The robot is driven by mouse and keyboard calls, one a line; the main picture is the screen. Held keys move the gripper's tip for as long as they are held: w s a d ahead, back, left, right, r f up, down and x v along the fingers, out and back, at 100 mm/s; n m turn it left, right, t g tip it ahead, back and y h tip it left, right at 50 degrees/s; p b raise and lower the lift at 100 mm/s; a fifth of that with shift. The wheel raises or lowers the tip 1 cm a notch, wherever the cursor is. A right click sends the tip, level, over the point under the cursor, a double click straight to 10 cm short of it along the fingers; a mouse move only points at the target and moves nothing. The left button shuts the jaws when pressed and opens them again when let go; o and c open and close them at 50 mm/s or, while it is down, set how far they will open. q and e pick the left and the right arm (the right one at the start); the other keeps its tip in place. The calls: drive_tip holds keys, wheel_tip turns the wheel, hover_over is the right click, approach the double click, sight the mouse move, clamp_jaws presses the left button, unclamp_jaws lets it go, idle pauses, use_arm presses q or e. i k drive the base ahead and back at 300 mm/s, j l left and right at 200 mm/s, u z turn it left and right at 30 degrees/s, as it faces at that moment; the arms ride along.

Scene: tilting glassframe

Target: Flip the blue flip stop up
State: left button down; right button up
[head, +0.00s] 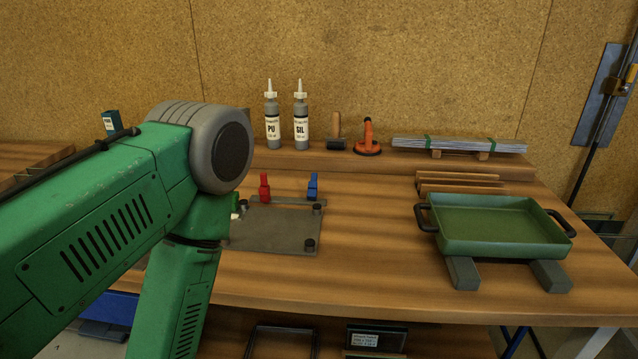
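The blue flip stop (312,186) stands upright at the back right of a grey plate (275,229) on the wooden bench. A red flip stop (264,188) stands upright to its left on the plate's back edge. My green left arm fills the left of the head view and covers the left part of the plate. The arm bends down at its grey joint, and its gripper is out of the picture. My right gripper is not in the picture.
A green tray (489,246) with black handles rests on grey blocks at the right. Two bottles (272,129), a roller (336,137) and an orange suction cup (368,139) stand on the back ledge. The bench between plate and tray is clear.

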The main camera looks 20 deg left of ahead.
sight(312, 185)
drive_tip(key=i+l+u, duration=0.1)
drive_tip(key=i+u, duration=0.15)
drive_tip(key=u, duration=0.15)
drive_tip(key=i+l+u, duration=0.15)
drive_tip(key=u, duration=0.25)
drive_tip(key=i, duration=0.1)
